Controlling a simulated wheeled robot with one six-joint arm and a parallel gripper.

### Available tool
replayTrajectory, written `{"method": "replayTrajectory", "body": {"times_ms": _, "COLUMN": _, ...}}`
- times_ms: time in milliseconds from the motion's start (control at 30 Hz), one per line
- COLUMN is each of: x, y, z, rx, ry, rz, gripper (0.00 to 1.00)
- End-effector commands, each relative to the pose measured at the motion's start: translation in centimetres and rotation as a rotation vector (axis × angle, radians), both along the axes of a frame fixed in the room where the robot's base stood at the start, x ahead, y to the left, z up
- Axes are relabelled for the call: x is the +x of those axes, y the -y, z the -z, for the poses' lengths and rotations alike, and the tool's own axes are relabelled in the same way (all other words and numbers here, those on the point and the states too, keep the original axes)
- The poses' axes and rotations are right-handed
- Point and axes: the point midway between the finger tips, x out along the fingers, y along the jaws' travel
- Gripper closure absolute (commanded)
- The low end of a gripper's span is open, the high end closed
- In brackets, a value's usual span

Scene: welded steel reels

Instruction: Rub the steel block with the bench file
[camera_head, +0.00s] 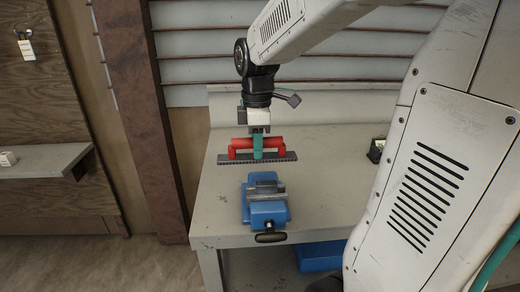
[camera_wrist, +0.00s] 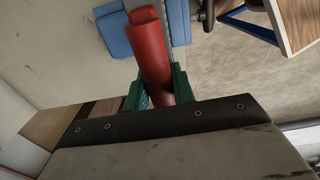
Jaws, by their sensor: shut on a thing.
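The bench file has a red bridge-shaped handle and a long grey toothed plate (camera_head: 226,159). It lies crosswise behind the vise, and I cannot tell whether it touches the bench. My gripper (camera_head: 257,154) points down with green fingers shut around the middle of the red handle. In the wrist view the handle (camera_wrist: 150,52) runs between the green fingers (camera_wrist: 160,92). The steel block (camera_head: 264,187) is a grey piece at the top of the blue vise (camera_head: 266,213), in front of the file and apart from it. The file hides part of the bench behind it.
The vise stands near the front edge of the grey workbench (camera_head: 222,205), its dark handle toward me. A small dark box (camera_head: 376,150) sits at the bench's right. A louvred wall (camera_head: 190,70) closes the back. A blue bin (camera_head: 318,256) is below. The bench's left side is clear.

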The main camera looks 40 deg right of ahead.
Motion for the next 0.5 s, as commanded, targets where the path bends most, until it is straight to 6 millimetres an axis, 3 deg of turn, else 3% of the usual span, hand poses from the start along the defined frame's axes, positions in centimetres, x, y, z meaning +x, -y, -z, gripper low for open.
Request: {"method": "replayTrajectory", "body": {"times_ms": 500, "x": -0.2, "y": 1.2, "z": 4.0, "rx": 0.000, "ry": -0.001, "rz": 0.020, "gripper": 1.00}}
